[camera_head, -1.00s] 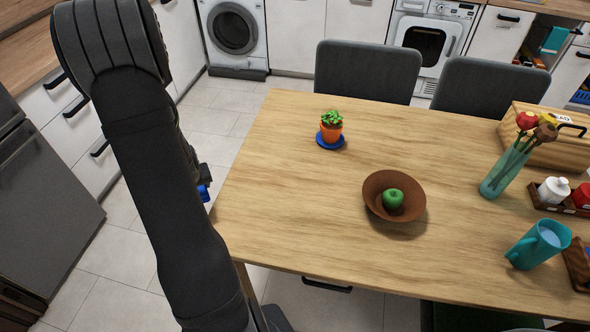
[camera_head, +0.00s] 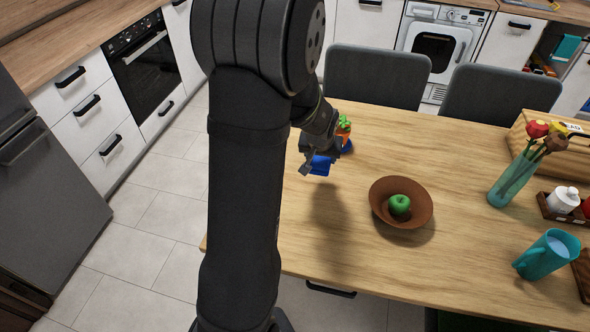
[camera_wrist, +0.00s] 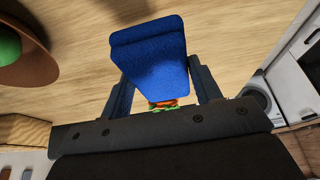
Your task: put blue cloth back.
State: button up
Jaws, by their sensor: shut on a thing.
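My gripper (camera_head: 312,166) is shut on the folded blue cloth (camera_head: 320,165) and holds it above the left part of the table. In the wrist view the cloth (camera_wrist: 155,55) is a thick blue folded block between the two fingers (camera_wrist: 163,92).
The wooden table (camera_head: 320,240) has free room at the front left. A brown bowl (camera_head: 379,212) with a green apple (camera_head: 399,204) stands right of the gripper. A teal vase (camera_head: 507,185), a teal pitcher (camera_head: 545,257) and a wooden box (camera_head: 560,150) stand farther right.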

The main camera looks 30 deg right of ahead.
jog(key=shift+s+d+r, duration=0.15)
jog(key=shift+s+d, duration=0.3)
jog(key=w+a+f, duration=0.1)
jog(key=w+f, duration=0.1)
jog(key=w, duration=0.1)
jog(key=w+a+f, duration=0.1)
jog(key=w+f, duration=0.1)
jog(key=w, duration=0.2)
jog(key=w+a+f, duration=0.2)
jog(key=w+f, duration=0.1)
jog(key=shift+w, duration=0.3)
jog(key=shift+f, duration=1.95)
jog(key=shift+f, duration=0.2)
jog(key=o, duration=1)
jog(key=shift+r, duration=0.1)
